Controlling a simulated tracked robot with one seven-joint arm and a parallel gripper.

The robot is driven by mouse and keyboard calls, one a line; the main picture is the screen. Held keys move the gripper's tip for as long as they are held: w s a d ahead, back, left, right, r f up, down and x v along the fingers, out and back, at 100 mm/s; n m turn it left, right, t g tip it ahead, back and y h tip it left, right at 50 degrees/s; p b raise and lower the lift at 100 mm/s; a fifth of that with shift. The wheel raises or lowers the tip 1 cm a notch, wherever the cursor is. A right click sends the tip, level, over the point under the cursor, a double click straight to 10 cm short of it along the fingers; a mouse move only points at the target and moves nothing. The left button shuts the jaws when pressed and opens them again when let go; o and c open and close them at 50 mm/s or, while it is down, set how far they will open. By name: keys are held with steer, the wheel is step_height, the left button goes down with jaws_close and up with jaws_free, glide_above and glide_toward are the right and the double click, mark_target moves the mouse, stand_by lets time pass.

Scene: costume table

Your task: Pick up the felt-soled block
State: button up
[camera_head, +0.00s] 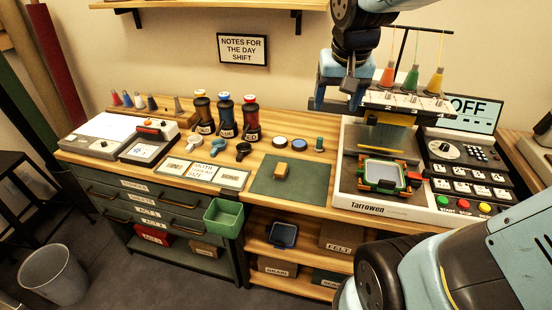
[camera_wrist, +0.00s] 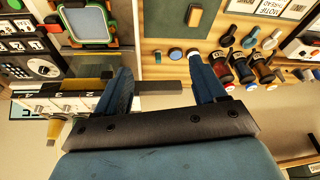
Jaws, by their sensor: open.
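A small tan block (camera_head: 282,170), which I take to be the felt-soled block, lies on a dark green mat (camera_head: 262,188) near the table's front middle. Its sole is hidden. In the wrist view the block (camera_wrist: 194,15) shows at the top edge, on the mat (camera_wrist: 178,6). My gripper (camera_head: 335,96) is raised at the upper right, in front of the embroidery machine's head and well above and right of the block. In the wrist view its blue fingers (camera_wrist: 160,68) are spread apart with nothing gripped between them.
The embroidery machine (camera_head: 345,192) with thread cones fills the right. Thread bottles (camera_head: 227,117), scoops (camera_head: 243,148), round discs (camera_head: 280,143) and a small green-topped spool (camera_head: 319,145) stand behind the mat. A green bin (camera_head: 224,218) hangs at the front edge. The mat around the block is clear.

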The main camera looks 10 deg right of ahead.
steer(key=w+a+f+m+g, duration=0.1)
steer(key=w+a+f+g, duration=0.1)
steer(key=w+a+f, duration=0.45)
steer(key=m+g, duration=0.2)
glide_above(281, 167)
steer(key=f, duration=1.8)
steer(key=shift+s+a+f, duration=0.25)
steer(key=shift+s+f, duration=0.1)
steer(key=shift+s, duration=0.05)
steer(key=shift+w+d+f, duration=0.15)
steer(key=shift+w+f, duration=0.05)
steer(key=shift+f, duration=1.15)
steer(key=shift+w+d+f, duration=0.1)
steer(key=shift+w+f, duration=0.1)
steer(key=shift+f, duration=1.15)
steer(key=shift+c, duration=0.3)
steer(key=c, duration=1.1)
